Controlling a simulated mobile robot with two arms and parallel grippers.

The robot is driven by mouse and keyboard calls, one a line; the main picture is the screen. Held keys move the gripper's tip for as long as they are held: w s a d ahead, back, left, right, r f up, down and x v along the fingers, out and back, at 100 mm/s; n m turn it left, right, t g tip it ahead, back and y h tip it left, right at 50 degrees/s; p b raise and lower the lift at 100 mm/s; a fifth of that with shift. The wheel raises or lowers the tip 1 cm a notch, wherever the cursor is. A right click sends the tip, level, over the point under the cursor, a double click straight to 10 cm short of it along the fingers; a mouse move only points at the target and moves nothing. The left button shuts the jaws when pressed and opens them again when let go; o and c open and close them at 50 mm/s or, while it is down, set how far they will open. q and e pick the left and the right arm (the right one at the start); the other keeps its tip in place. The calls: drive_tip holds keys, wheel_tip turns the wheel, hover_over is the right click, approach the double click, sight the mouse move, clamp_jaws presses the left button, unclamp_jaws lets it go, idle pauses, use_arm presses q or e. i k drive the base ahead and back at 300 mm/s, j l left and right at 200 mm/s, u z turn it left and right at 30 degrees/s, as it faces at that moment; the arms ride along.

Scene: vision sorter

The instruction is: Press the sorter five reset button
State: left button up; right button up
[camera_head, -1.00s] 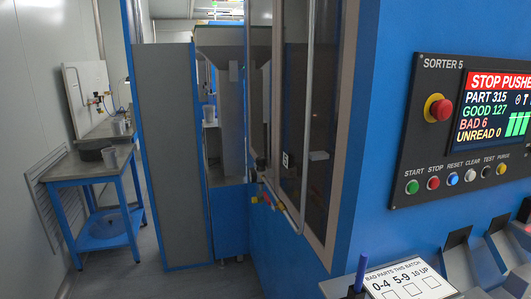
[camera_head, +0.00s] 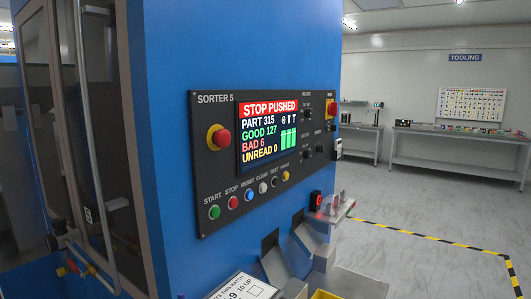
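The Sorter 5 control panel (camera_head: 265,155) is on the blue machine face in the middle of the view. Its blue reset button (camera_head: 249,195) sits in the lower row, between the red stop button (camera_head: 232,202) and the white clear button (camera_head: 263,188). A green start button (camera_head: 214,212) is at the row's left end. The screen (camera_head: 268,132) reads STOP PUSHED, part 315, good 127, bad 6, unread 0. A red mushroom button on a yellow collar (camera_head: 219,138) is left of the screen. Neither of my grippers is in view.
Metal chutes (camera_head: 290,250) and a bad-parts sheet (camera_head: 243,287) stick out below the panel. A framed glass door (camera_head: 75,120) is at left. Open grey floor with yellow-black tape (camera_head: 430,238) lies right, with tooling benches (camera_head: 455,140) behind.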

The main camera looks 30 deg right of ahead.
sight(250, 194)
drive_tip(key=z, duration=1.25)
